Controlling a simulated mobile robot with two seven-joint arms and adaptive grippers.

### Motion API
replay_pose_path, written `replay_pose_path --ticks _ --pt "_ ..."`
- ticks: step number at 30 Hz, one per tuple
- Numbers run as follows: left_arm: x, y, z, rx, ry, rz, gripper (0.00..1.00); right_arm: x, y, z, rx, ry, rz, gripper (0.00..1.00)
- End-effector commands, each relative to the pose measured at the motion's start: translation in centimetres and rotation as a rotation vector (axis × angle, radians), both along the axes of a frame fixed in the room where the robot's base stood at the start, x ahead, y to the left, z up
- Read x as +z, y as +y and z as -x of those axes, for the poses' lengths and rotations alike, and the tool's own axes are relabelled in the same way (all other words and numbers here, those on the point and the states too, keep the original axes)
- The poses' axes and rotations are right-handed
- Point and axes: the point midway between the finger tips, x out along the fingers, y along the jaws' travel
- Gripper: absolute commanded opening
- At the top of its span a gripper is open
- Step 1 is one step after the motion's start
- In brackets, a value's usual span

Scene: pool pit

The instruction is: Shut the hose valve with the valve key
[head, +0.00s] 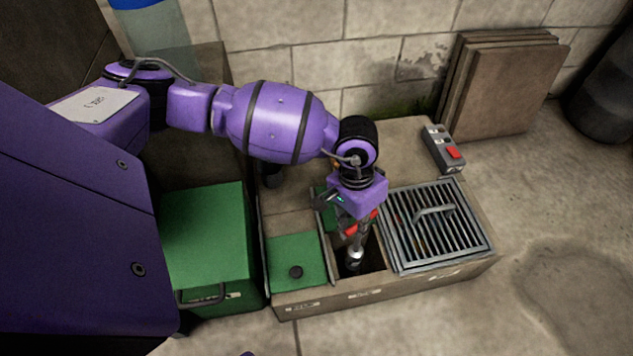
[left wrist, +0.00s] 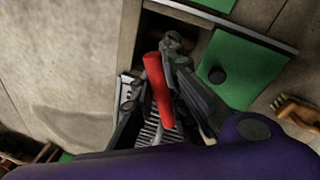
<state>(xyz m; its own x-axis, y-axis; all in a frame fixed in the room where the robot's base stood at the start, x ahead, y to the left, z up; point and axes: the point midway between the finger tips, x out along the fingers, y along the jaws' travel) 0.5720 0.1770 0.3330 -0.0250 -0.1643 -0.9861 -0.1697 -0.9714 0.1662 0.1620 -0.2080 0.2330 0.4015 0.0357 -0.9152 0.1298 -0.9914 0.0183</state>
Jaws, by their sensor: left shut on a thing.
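The valve key has a red crossbar handle (left wrist: 157,88), and my left gripper (head: 358,222) is shut on it. In the head view red ends show on both sides of the fingers. A grey metal shaft (head: 354,258) points down from the gripper into the dark open pit compartment (head: 374,259). The hose valve is not clearly visible; the dark of the pit and the key hide it, so I cannot tell whether the key sits on it. In the left wrist view the fingers (left wrist: 180,92) lie beside the red bar. My right gripper is out of view.
A metal grate (head: 436,225) covers the compartment on the right. A green lid with a black knob (head: 297,262) is on the left. A grey box with a red button (head: 443,150) stands behind the grate. A green box (head: 205,240) stands further left. Brown slabs (head: 505,85) lean on the wall.

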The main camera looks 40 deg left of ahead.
Motion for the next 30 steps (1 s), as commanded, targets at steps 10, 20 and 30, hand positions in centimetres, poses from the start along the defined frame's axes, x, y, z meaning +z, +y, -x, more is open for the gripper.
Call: replay_pose_path --ticks 10,20,30 --pt "1.4 -0.1 -0.3 -0.001 -0.007 0.002 0.00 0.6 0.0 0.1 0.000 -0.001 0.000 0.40" --pt "4.8 -0.2 -0.3 -0.002 -0.008 0.002 0.00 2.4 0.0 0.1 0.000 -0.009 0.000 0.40" --pt "8.2 -0.2 -0.3 0.000 -0.009 0.003 0.00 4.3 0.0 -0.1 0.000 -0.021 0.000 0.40"
